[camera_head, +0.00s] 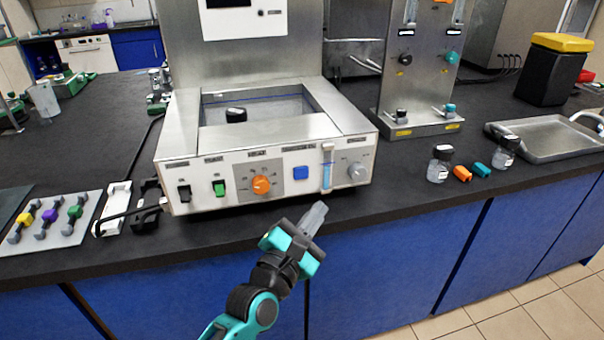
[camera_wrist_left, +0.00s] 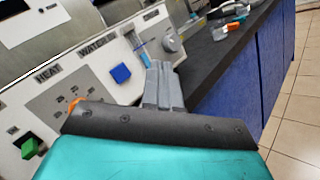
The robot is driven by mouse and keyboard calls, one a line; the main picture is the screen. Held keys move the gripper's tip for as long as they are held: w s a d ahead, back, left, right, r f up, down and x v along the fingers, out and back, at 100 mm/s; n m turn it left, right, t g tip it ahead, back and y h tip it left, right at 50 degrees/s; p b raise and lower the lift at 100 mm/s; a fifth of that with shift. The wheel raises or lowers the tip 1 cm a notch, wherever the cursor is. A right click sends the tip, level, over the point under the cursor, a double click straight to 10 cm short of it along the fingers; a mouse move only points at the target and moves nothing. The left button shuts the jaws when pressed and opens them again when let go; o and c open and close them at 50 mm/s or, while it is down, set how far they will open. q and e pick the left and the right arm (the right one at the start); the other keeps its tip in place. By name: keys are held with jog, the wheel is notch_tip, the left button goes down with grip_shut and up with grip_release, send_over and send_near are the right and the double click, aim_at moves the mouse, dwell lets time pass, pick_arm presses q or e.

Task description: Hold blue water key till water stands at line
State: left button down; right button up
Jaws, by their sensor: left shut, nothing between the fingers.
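The blue water key (camera_head: 300,172) is a square button on the white front panel of the steel bath, right of the orange heat knob (camera_head: 261,185). In the left wrist view the key (camera_wrist_left: 120,73) shows under the word WATER. The sight tube (camera_head: 327,168) stands right of the key and shows light blue water in it. The fill line cannot be made out clearly. My left gripper (camera_head: 318,210) is shut and empty, in front of the panel and below the key, apart from it. In the left wrist view its fingertips (camera_wrist_left: 161,70) lie right of the key. My right gripper is out of view.
A green switch (camera_head: 219,188) and a grey knob (camera_head: 357,172) share the panel. A plate with coloured valves (camera_head: 48,222) lies at the left. Small bottles (camera_head: 439,165) and a metal tray (camera_head: 550,137) stand at the right. The counter's front edge runs close below the panel.

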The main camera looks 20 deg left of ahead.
aim_at(301, 173)
pick_arm(q)
jog(key=shift+w+a+b, duration=0.55)
jog(key=shift+w+a, duration=0.25)
jog(key=shift+w, duration=0.4)
jog(key=shift+w+a+b, duration=0.6)
jog(key=shift+w+a, duration=0.25)
jog(key=shift+w, duration=0.35)
jog(key=shift+w+a+b, duration=0.55)
jog(key=shift+w+a, duration=0.25)
jog(key=shift+w, duration=0.4)
jog(key=shift+w, duration=0.1)
jog(key=shift+w+a, duration=0.2)
jog(key=shift+w, duration=0.05)
jog(key=shift+w+a, duration=0.25)
jog(key=shift+w, duration=0.1)
dwell(3.7)
